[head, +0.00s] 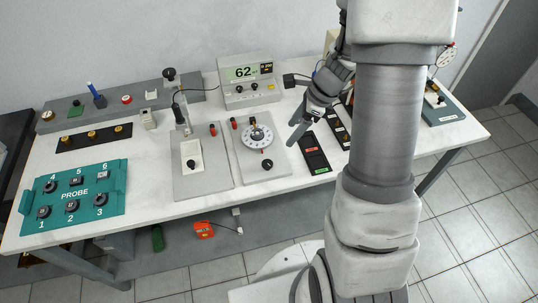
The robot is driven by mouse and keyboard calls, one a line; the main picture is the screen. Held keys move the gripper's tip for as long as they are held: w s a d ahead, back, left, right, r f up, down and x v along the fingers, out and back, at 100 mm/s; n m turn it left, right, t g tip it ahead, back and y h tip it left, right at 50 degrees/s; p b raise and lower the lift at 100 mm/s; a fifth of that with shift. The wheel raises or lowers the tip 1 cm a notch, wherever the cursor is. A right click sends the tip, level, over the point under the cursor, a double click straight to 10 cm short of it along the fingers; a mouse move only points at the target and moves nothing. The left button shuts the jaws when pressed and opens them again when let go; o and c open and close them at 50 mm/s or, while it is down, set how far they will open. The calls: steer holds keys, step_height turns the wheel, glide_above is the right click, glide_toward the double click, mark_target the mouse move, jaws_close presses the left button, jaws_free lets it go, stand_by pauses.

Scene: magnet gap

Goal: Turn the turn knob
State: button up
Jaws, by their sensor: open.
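A black knob (267,164) sits below the dial on the same panel. Which of the two is the turn knob I cannot tell for sure. My gripper (292,134) is open and empty, with its fingers pointing down and left. In the picture it is just right of the dial, apart from it, near two black strips. Its height above the table is hard to judge.
A meter reading 62 (249,72) stands behind the panel. Another grey panel with a white plate (192,158) lies to its left. A teal probe board (74,215) is at far left. Black strips (314,152) lie right of the dial panel. Bare white table shows at the left.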

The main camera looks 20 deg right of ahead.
mark_target(268, 163)
steer(key=b+x, duration=0.2)
steer(key=x, duration=1.4)
steer(key=shift+f, duration=0.15)
jaws_close()
